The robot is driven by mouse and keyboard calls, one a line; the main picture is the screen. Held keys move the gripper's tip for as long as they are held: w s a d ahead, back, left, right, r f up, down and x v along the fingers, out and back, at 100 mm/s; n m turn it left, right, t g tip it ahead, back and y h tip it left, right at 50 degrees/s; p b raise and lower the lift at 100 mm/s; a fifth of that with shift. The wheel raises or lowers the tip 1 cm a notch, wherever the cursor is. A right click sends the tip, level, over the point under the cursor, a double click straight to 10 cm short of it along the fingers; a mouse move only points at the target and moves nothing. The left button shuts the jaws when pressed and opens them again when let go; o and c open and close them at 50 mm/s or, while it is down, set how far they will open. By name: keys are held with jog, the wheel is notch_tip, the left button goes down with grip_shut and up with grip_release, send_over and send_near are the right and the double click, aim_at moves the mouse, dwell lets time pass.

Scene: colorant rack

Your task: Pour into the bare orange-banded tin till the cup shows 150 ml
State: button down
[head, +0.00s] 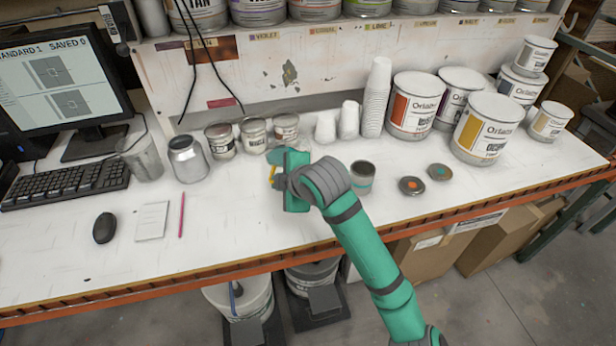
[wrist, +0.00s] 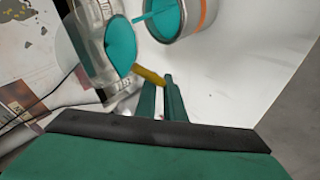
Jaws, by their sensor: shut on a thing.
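My gripper (wrist: 160,95) is shut on the mustard-yellow handle (wrist: 150,76) of a clear cup. The clear cup (wrist: 92,42) is tilted in the wrist view, with teal liquid in it and small print on its wall; I cannot read the level. The orange-banded tin (wrist: 203,14) stands open beside it with teal liquid inside. A thin teal streak (wrist: 155,15) runs between the cup and the tin's inside. In the head view, my gripper (head: 283,182) hides most of the cup, and I cannot make out the orange-banded tin.
An open tin with a teal band (head: 361,182) stands right of my gripper. Lids with an orange dot (head: 411,186) and a teal dot (head: 439,173) lie beyond. Small labelled tins (head: 254,138) and stacked paper cups (head: 376,100) stand behind.

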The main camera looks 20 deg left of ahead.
jog(key=shift+r+h, duration=0.4)
jog(key=shift+h, duration=0.1)
jog(key=shift+f+n+g+h, duration=0.3)
jog(key=shift+g+h, duration=0.1)
jog(key=shift+h, duration=0.2)
jog(key=shift+d+h, duration=0.2)
jog(key=shift+h, duration=0.5)
jog(key=shift+r, duration=0.1)
jog(key=shift+r+g, duration=0.1)
jog(key=shift+g, duration=0.2)
